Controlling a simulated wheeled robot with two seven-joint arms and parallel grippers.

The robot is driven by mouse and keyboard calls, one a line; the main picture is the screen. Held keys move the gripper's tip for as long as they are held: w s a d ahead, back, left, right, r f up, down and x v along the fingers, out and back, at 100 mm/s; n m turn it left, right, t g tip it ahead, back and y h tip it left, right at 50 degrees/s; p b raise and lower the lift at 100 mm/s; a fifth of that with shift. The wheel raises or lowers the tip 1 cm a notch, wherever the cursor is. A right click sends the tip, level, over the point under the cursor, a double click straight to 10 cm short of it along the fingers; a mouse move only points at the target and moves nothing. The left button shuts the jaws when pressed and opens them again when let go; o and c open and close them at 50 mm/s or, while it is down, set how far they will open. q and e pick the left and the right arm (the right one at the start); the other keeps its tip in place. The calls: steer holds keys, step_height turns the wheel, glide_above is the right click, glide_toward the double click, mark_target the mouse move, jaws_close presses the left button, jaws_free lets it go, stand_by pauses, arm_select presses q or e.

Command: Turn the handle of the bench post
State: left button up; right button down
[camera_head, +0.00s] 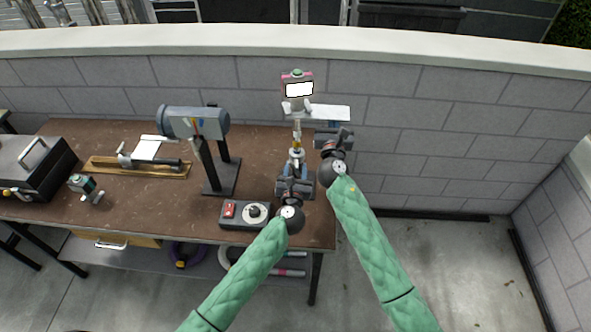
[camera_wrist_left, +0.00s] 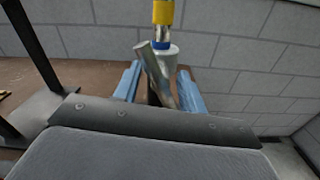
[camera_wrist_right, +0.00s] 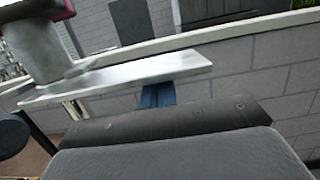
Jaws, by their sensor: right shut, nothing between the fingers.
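The bench post (camera_head: 297,135) stands at the right end of the workbench, with a yellow band and a red-framed top piece. A flat pale bar (camera_head: 332,113) sticks out to the right below that top; it crosses the right wrist view (camera_wrist_right: 130,78). A slanted silver lever (camera_wrist_left: 157,75) shows low on the post. My left gripper (camera_head: 295,170) is open at the lower post, its blue fingers on either side of the lever with gaps visible. My right gripper (camera_head: 335,133) is shut and empty; its fingertips (camera_wrist_right: 157,94) are at the underside of the bar. Contact is unclear.
A control box (camera_head: 245,213) with a red switch and dial sits by the left gripper. A grey cylinder on a stand (camera_head: 195,122) stands left of the post. A block wall (camera_head: 450,130) runs behind the workbench (camera_head: 130,205). The floor to the right is clear.

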arm_select(q)
jaws_close()
steer(key=c, duration=0.7)
jaws_free()
steer(key=shift+m, duration=2.1)
steer(key=shift+c, duration=0.2)
steer(key=o, duration=1)
steer(key=shift+c, duration=0.2)
steer(key=shift+s, duration=0.1)
steer(key=s, duration=1.1)
steer(key=shift+s, duration=0.4)
